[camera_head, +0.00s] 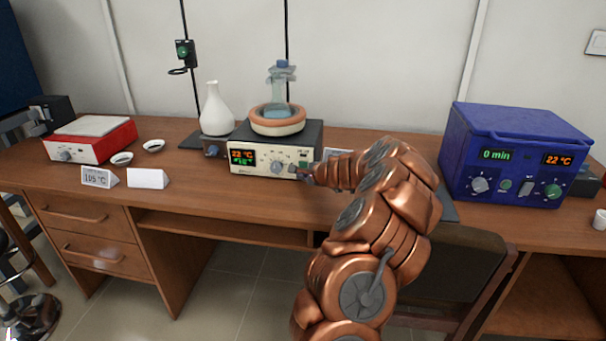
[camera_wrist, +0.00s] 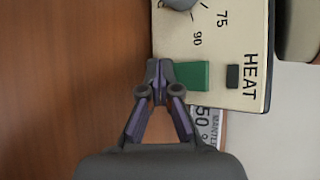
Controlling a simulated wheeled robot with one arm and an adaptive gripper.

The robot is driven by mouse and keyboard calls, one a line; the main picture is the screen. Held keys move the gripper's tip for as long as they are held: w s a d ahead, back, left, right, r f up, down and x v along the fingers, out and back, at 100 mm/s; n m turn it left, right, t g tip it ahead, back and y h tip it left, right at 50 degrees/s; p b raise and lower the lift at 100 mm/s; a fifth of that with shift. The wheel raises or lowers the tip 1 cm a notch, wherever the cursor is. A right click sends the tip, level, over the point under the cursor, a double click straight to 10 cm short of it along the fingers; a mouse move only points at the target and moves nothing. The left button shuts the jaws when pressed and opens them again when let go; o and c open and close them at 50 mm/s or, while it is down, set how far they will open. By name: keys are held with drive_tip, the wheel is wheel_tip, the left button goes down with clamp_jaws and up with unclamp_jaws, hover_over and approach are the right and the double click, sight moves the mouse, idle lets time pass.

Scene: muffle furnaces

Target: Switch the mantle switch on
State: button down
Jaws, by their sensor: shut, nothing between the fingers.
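The mantle unit is a cream-fronted box (camera_head: 262,159) with a lit display and knobs, under a round orange-and-cream mantle (camera_head: 278,122). Its green switch (camera_wrist: 193,76) shows on the panel in the wrist view, beside a small dark rectangle (camera_wrist: 232,77) and the word HEAT. My gripper (camera_head: 297,172) is shut and empty at the right part of the panel in the head view. In the wrist view its fingertips (camera_wrist: 158,72) are at the left end of the green switch. I cannot tell whether they touch it. The dark rectangle shows no visible glow.
A glass flask (camera_head: 281,88) stands in the mantle, with a white flask (camera_head: 215,112) to the left. A red device (camera_head: 92,140) and small cards (camera_head: 148,178) are at left. A blue furnace (camera_head: 515,150) is at right. A MANTLE card (camera_wrist: 208,122) lies close to my gripper.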

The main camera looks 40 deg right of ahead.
idle(0.4)
drive_tip(key=shift+s+a+r, duration=0.15)
drive_tip(key=shift+s+a, duration=0.25)
drive_tip(key=shift+a, duration=0.15)
drive_tip(key=shift+s+a+r+b, duration=0.1)
drive_tip(key=shift+s+a+b, duration=0.3)
drive_tip(key=shift+a, duration=0.3)
drive_tip(key=shift+s+a+r+b, duration=0.15)
drive_tip(key=shift+s+a, duration=0.4)
drive_tip(key=shift+a, duration=0.15)
drive_tip(key=shift+s+a+r+b, duration=0.1)
drive_tip(key=shift+s+a+b, duration=0.3)
drive_tip(key=shift+a, duration=0.3)
